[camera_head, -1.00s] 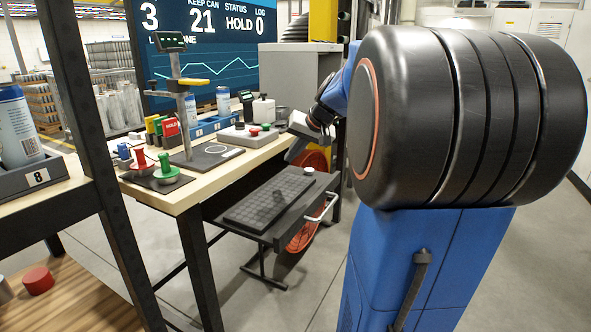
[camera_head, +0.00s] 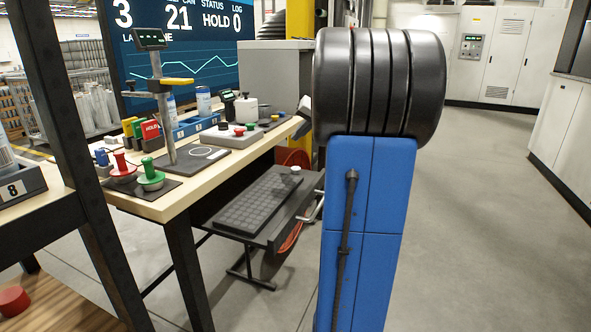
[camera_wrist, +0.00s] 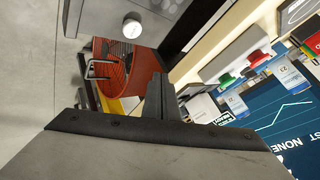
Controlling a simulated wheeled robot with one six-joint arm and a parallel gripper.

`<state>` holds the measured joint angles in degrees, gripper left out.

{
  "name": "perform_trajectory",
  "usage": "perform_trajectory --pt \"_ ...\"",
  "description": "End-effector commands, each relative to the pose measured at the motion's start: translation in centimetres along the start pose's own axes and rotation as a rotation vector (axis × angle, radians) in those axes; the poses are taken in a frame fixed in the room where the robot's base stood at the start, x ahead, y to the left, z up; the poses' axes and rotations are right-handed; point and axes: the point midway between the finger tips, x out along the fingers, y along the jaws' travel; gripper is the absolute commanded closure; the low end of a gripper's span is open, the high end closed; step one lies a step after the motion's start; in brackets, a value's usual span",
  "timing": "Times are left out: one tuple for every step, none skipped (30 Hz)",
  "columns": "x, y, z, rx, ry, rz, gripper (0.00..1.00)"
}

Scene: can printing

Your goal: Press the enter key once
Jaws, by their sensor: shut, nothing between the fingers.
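The black keyboard (camera_head: 255,207) lies on a dark pull-out tray below the workbench in the head view. Its keys show as a grid, and I cannot pick out the enter key. My gripper (camera_wrist: 158,82) shows in the wrist view with its dark fingers shut and nothing between them. In the head view it is mostly hidden behind my own arm. It appears apart from the keyboard, and I see no contact with any key.
A white round knob (camera_head: 296,170) sits at the tray's far end, and it also shows in the wrist view (camera_wrist: 132,26). The workbench (camera_head: 178,207) above carries stamps, cans and a button box (camera_head: 233,134). Open floor (camera_head: 480,220) lies to the right.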

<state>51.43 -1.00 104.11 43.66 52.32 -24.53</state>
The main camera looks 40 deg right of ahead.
Motion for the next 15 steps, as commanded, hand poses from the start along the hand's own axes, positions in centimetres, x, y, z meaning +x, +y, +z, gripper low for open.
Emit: perform_trajectory --pt "0.1 0.1 0.1 0.001 -0.001 0.0 1.0" --pt "0.3 0.2 0.2 0.001 0.0 0.0 1.0" --pt "0.4 0.3 0.3 0.001 -0.001 0.0 1.0" --pt "0.6 0.4 0.4 0.001 -0.001 0.0 1.0" --pt "0.8 0.6 0.6 0.001 -0.001 0.0 1.0" --pt "1.1 0.8 0.8 0.001 -0.003 0.0 1.0" --pt "1.3 1.0 1.0 0.001 -0.003 0.0 1.0" --pt "1.6 1.1 1.2 0.002 -0.003 0.0 1.0" --pt "1.9 1.4 1.4 0.001 -0.002 0.0 1.0" --pt "2.2 1.6 1.6 0.001 -0.002 0.0 1.0" --pt "2.5 1.8 1.8 0.002 -0.003 0.0 1.0" --pt "2.8 2.0 2.1 0.002 -0.003 0.0 1.0" --pt "3.0 2.2 2.2 0.002 -0.003 0.0 1.0" --pt "3.3 2.4 2.4 0.001 -0.003 0.0 1.0" --pt "3.6 2.6 2.7 0.001 -0.003 0.001 1.0"
